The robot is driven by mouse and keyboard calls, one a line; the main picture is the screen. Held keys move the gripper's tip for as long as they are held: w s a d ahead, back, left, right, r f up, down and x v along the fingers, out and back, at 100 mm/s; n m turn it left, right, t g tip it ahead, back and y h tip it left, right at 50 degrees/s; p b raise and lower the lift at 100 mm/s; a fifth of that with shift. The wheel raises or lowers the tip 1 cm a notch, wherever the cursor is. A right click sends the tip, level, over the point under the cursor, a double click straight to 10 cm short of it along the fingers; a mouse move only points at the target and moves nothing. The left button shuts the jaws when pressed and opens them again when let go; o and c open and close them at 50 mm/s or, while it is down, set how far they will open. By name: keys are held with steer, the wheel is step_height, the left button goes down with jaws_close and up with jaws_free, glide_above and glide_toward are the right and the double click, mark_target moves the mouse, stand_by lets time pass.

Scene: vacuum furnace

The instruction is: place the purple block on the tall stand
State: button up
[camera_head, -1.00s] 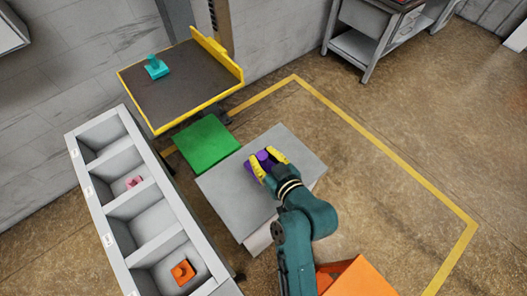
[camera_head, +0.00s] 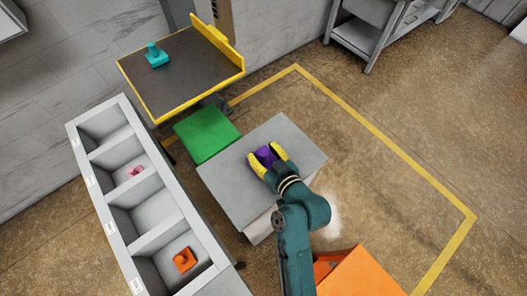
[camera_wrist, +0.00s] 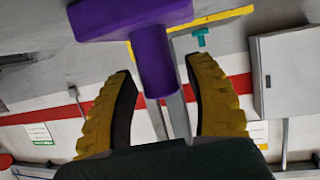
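The purple block (camera_head: 266,155) has a wide body and a round peg. It is at the grey table (camera_head: 232,190), between the yellow fingers of my gripper (camera_head: 268,162). In the wrist view the purple block (camera_wrist: 153,48) has its peg reaching down between the two finger pads. My gripper (camera_wrist: 162,100) is open, one finger on each side of the peg, with narrow gaps showing. Whether the block rests on the table is hard to tell. A green-topped stand (camera_head: 206,134) is behind the grey table, and an orange box-like stand (camera_head: 365,272) is at front right. Which one is called tall is unclear.
A yellow-edged dark table (camera_head: 190,85) at the back holds a teal block (camera_head: 157,55). A grey bin rack (camera_head: 150,240) at left holds a pink block (camera_head: 135,171) and an orange block (camera_head: 184,260). Open floor lies to the right.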

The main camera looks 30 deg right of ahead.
steer(key=shift+r, duration=0.2)
steer(key=b+v, duration=0.1)
steer(key=v, duration=1.1)
steer(key=w+a+r+n+t, duration=0.15)
steer(key=w+r, duration=0.25)
steer(key=r, duration=0.5)
steer(key=w+a+r+t, duration=0.2)
steer(key=w+a+r, duration=0.1)
steer(key=r, duration=0.7)
steer(key=s+a+r+m+t, duration=0.1)
steer(key=a+r+t, duration=0.1)
steer(key=r, duration=0.6)
steer(key=s+a+r+m+t, duration=0.1)
steer(key=a+r+t, duration=0.1)
steer(key=r, duration=0.7)
steer(key=shift+a+t+h, duration=0.35)
steer(key=shift+a+h, duration=0.05)
steer(key=shift+a, duration=0.15)
steer(key=shift+s, duration=0.1)
